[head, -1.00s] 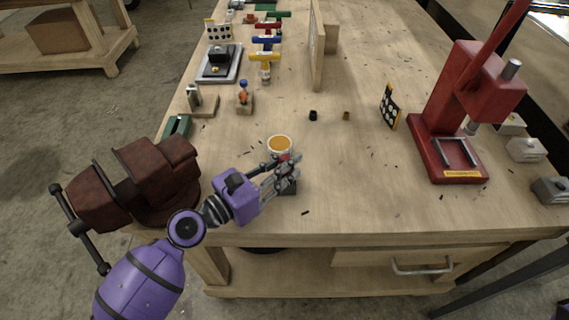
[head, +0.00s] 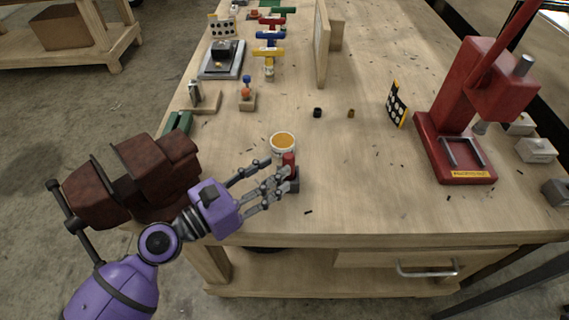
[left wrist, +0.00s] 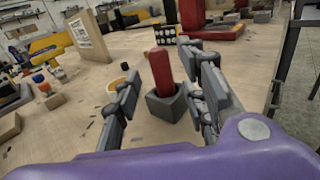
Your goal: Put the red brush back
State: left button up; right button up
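The red brush (head: 289,162) stands upright in a small dark grey block holder (head: 293,185) near the front edge of the workbench. Only its red handle shows; its lower end is hidden inside the holder. In the left wrist view the brush (left wrist: 161,72) rises from the square grey holder (left wrist: 168,104), leaning slightly in the picture. My left gripper (head: 275,174) is open just left of the brush, its fingers spread. In the left wrist view the fingers (left wrist: 165,82) are on either side of the brush, with gaps. My right gripper is not in view.
A white cup with orange contents (head: 283,144) stands just behind the brush. A dark red vise (head: 140,178) sits at the bench's left corner. A red press (head: 470,115) stands at the right. The bench between cup and press is mostly clear.

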pick_arm(q)
jog(key=b+v, duration=0.2)
jog(key=v, duration=0.4)
jog(key=shift+s+a+f, duration=0.1)
jog(key=shift+s+a, duration=0.1)
jog(key=shift+s, duration=0.1)
jog(key=shift+s+a, duration=0.1)
jog(key=shift+a, duration=0.05)
